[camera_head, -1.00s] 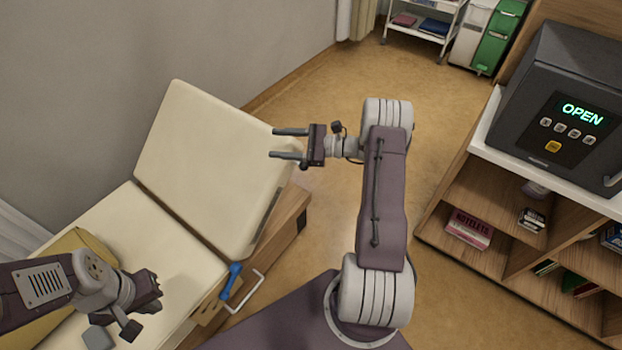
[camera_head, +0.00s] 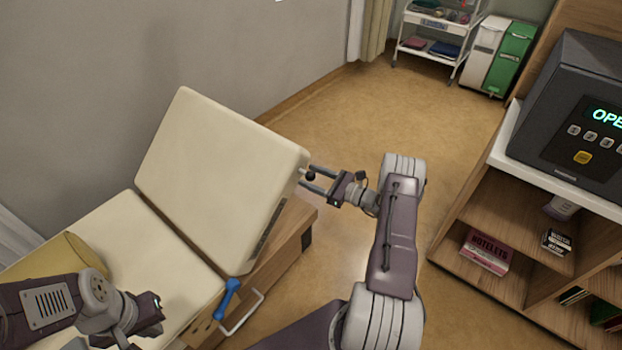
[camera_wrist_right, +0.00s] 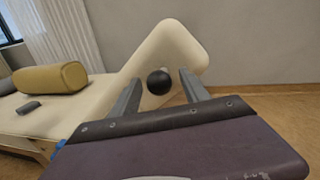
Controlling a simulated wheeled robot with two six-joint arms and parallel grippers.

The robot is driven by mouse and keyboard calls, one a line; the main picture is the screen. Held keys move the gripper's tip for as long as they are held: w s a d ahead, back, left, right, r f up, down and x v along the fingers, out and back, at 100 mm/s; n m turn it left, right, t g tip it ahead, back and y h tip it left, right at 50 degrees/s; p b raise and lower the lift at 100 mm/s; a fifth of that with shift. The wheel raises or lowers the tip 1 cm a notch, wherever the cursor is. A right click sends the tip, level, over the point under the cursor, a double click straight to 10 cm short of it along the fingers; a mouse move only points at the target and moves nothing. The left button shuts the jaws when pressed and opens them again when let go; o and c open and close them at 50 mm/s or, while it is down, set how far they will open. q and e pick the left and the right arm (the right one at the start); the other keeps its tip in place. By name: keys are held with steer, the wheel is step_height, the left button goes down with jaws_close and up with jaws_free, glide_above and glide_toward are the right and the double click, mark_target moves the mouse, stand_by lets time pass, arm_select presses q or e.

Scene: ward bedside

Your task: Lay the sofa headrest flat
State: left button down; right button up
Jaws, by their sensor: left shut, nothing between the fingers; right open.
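The cream sofa headrest (camera_head: 215,175) is tilted up from the flat cream seat (camera_head: 135,250). It also stands raised in the right wrist view (camera_wrist_right: 165,50). A black ball knob (camera_head: 310,176) shows beside the headrest's right edge. In the right wrist view the knob (camera_wrist_right: 159,82) appears between the fingers of my right gripper (camera_head: 312,180). That gripper is open, and I cannot tell whether it touches the knob. My left gripper (camera_head: 152,312) is shut and empty over the lower part of the seat.
A blue handle (camera_head: 228,297) and a white rail (camera_head: 243,312) are on the sofa's near side. A yellow bolster (camera_wrist_right: 50,78) lies on the seat. A wooden shelf (camera_head: 510,205) with a dark safe (camera_head: 580,120) stands at right. The floor between is clear.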

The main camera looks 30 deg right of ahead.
steer(key=shift+w+a, duration=0.1)
steer(key=shift+w, duration=0.1)
jaws_close()
stand_by(1.3)
